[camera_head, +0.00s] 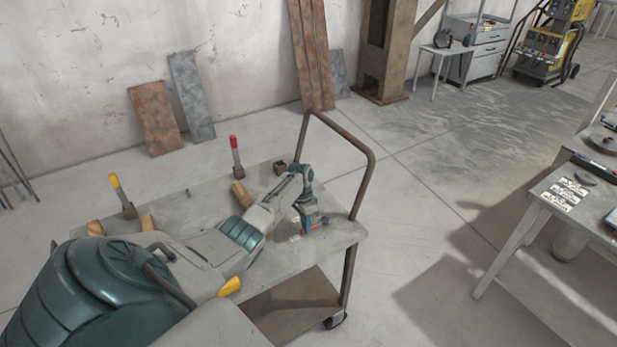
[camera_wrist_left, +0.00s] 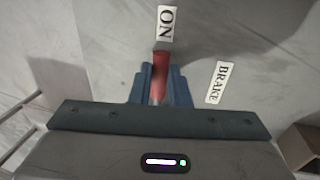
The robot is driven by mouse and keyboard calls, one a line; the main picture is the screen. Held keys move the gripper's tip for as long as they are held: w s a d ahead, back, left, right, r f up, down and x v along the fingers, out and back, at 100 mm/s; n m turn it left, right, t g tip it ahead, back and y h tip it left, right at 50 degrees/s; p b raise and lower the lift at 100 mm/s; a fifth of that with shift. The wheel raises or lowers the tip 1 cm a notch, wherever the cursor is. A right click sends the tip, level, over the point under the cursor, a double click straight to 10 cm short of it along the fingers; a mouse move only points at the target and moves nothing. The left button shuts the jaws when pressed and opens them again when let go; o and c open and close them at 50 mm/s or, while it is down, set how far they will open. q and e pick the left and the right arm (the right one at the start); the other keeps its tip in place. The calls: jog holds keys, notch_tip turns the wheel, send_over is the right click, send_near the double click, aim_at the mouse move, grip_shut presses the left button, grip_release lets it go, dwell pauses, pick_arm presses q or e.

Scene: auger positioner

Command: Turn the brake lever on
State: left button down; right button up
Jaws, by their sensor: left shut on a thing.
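The brake lever shows in the left wrist view as a red handle (camera_wrist_left: 161,68) between the blue fingers of my left gripper (camera_wrist_left: 160,84). The gripper is shut on it. The handle's visible end meets a white "ON" label (camera_wrist_left: 166,23). A white "BRAKE" label (camera_wrist_left: 219,82) lies to the right of the fingers. In the head view my left gripper (camera_head: 309,220) points down at the right end of the cart top and mostly hides the lever. The lever's base is hidden. My right gripper is in neither view.
The grey cart (camera_head: 205,196) has a rusty handle frame (camera_head: 352,143) beside my gripper. A red-handled lever (camera_head: 235,150) and a yellow-handled lever (camera_head: 119,190) stand on its top. A workbench (camera_head: 540,200) is at right. Open floor lies between cart and bench.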

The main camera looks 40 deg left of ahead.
pick_arm(q)
jog(key=shift+w+r, duration=0.1)
jog(key=c, duration=1.4)
grip_release()
jog(key=shift+o, duration=0.2)
notch_tip(320, 180, up, 10)
jog(key=a+b, duration=0.1)
jog(key=a, duration=0.1)
jog(key=shift+w+r+b, duration=0.25)
jog(key=shift+b, duration=0.05)
